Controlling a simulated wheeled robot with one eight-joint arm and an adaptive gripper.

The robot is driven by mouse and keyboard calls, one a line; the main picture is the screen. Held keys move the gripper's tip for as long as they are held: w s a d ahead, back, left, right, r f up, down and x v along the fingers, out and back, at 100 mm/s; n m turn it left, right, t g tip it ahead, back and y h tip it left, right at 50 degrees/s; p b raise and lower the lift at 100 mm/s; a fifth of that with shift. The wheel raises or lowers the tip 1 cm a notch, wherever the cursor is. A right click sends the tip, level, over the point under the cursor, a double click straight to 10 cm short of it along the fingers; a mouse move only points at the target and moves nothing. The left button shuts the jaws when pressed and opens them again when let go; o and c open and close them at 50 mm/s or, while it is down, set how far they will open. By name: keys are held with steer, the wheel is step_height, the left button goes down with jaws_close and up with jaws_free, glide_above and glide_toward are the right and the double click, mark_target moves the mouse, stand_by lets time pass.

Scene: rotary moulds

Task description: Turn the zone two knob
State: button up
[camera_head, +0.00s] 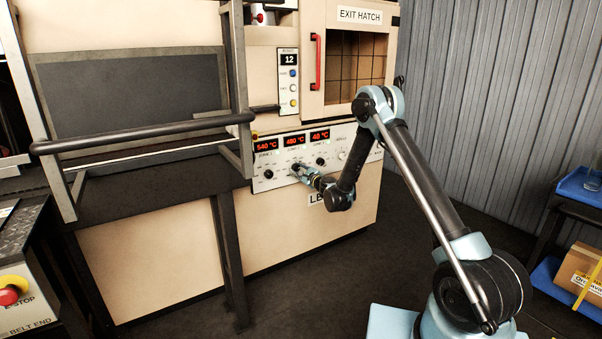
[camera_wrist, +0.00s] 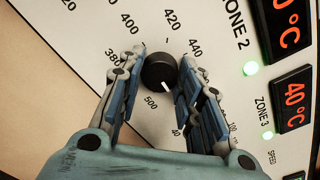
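The zone two knob (camera_wrist: 160,72) is a round black dial on the white control panel, with a white mark at its lower edge near the printed 500. My gripper (camera_wrist: 162,62) has one finger on each side of it, fingertips close to the knob's sides. I cannot tell whether both fingertips touch it. The ZONE 2 label (camera_wrist: 236,25) stands to the knob's right, with a lit green lamp. In the head view my gripper (camera_head: 297,169) is at the panel under the middle display (camera_head: 295,140), which seems to read 480 °C, and hides the knob there.
Other dials sit close by on the panel: one at left (camera_head: 268,174) and one at right (camera_head: 320,161). A dark rail (camera_head: 150,132) and metal frame stand left of the panel. A red-handled exit hatch (camera_head: 355,65) is above.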

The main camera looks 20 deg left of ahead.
steer(key=shift+d, duration=0.25)
steer(key=shift+a, duration=0.35)
steer(key=shift+s+a, duration=0.15)
steer(key=shift+a, duration=0.05)
stand_by(0.7)
steer(key=o, duration=1.1)
steer(key=shift+c, duration=0.2)
steer(key=shift+d, duration=0.15)
steer(key=shift+d, duration=0.15)
steer(key=v, duration=1.1)
steer(key=shift+s+d, duration=0.2)
steer(key=shift+s, duration=0.05)
